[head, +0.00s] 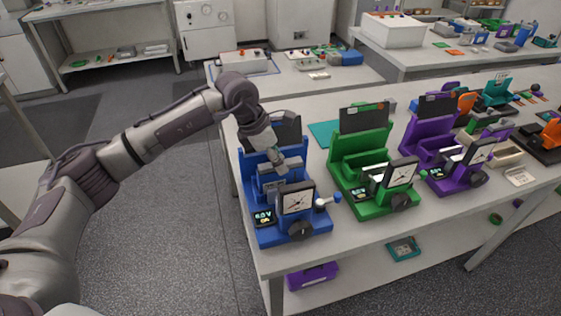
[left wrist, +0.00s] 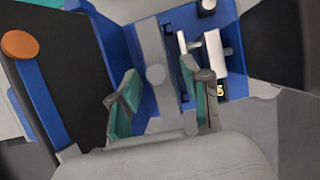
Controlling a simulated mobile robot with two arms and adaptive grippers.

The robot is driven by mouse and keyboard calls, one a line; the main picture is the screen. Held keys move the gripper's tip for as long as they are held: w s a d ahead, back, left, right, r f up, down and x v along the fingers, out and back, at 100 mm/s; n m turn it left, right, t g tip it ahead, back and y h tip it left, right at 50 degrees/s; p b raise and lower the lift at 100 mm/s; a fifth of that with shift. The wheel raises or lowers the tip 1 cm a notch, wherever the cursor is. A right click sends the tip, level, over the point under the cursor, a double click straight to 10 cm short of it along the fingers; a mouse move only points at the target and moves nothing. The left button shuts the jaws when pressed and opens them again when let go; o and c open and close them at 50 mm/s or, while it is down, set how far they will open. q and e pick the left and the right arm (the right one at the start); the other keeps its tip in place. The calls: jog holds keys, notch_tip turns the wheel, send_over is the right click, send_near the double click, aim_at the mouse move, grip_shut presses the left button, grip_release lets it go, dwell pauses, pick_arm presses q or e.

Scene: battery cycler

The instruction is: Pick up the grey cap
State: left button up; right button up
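My left gripper (head: 278,160) is over the blue battery cycler (head: 262,235), between its upright back and its dial. In the left wrist view the two green-padded fingers (left wrist: 160,84) stand apart, with a clear gap on both sides of a round grey knob. The knob sits on a grey bar (left wrist: 150,45) in the blue frame. This grey part looks like the grey cap, but I cannot be sure. In the head view it is mostly hidden by the gripper. The fingers seem not to touch it. My right gripper is in neither view.
A green cycler (head: 365,208) and a purple cycler (head: 428,150) stand to the right on the white bench (head: 330,248). A purple bin (head: 312,275) is on the shelf below.

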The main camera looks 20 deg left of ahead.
pick_arm(q)
jog(key=c, duration=0.7)
jog(key=shift+r, duration=0.15)
